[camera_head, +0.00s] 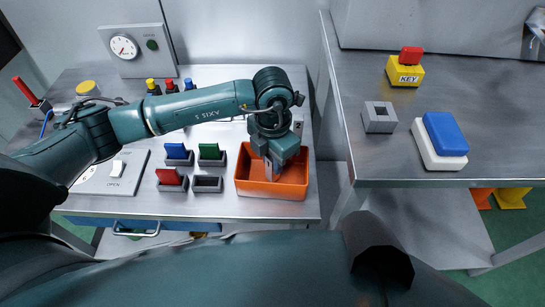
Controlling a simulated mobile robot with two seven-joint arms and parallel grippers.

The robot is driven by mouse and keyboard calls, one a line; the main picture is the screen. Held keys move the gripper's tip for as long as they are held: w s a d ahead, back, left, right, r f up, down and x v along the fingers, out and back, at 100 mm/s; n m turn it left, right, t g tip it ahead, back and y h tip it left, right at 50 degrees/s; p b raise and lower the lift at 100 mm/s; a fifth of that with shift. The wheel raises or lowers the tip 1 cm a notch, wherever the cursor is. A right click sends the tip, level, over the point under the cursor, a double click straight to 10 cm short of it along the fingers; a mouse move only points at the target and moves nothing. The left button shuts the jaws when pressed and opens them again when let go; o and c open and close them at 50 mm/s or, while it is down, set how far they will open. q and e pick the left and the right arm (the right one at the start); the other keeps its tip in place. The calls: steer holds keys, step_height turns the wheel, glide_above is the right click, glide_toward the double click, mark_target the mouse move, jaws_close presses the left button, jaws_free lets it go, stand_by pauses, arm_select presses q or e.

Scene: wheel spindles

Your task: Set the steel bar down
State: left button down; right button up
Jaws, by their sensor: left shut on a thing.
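My left arm reaches in from the left, and its gripper (273,170) points down into the orange bin (270,193) on the left table. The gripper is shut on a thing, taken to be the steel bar. The bar is mostly hidden by the gripper and wrist, and I cannot tell whether it touches the bin floor. My right gripper is not in view.
Left of the bin are small grey holders with a blue block (177,151), a green block (211,151) and a red block (170,177); one holder (207,184) is empty. The right table holds a yellow KEY block (405,77), a grey square socket (379,117) and a blue-topped white block (445,135).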

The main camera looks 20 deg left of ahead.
arm_select(q)
steer(key=shift+f, duration=0.1)
steer(key=shift+f, duration=0.15)
steer(key=c, duration=1.2)
jaws_free()
step_height(320, 180, up, 12)
steer(key=shift+r, duration=0.25)
